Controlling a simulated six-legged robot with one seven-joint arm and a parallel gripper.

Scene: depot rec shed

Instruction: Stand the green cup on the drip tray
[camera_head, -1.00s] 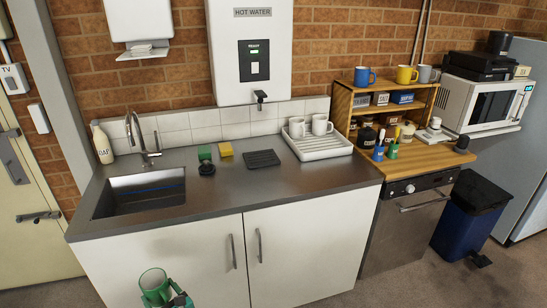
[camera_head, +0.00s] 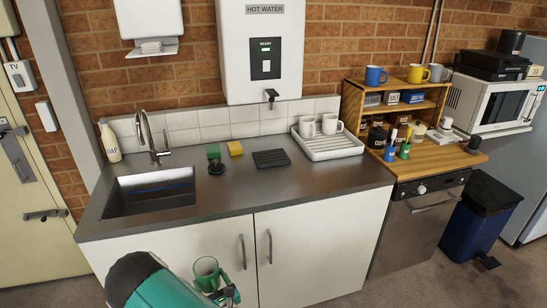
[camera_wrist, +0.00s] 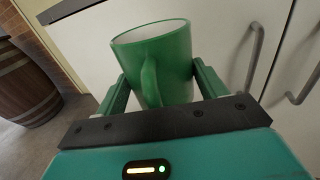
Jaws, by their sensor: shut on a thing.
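The green cup (camera_head: 206,268) is upright in front of the white cabinet doors, below counter height in the head view. My gripper (camera_head: 217,287) is shut on it. In the wrist view the cup (camera_wrist: 155,50) sits between the two green fingers of my gripper (camera_wrist: 162,84), with its handle towards the wrist; its mouth is partly visible. The black ridged drip tray (camera_head: 271,158) lies flat on the steel counter below the hot water tap, and nothing stands on it. It is not in the wrist view.
The sink (camera_head: 150,190) is at the left of the counter (camera_head: 245,187). A green and a yellow sponge (camera_head: 235,148) and a dark round item (camera_head: 217,167) lie left of the tray. A white rack (camera_head: 335,153) with white mugs stands right. The hot water unit (camera_head: 264,50) hangs above.

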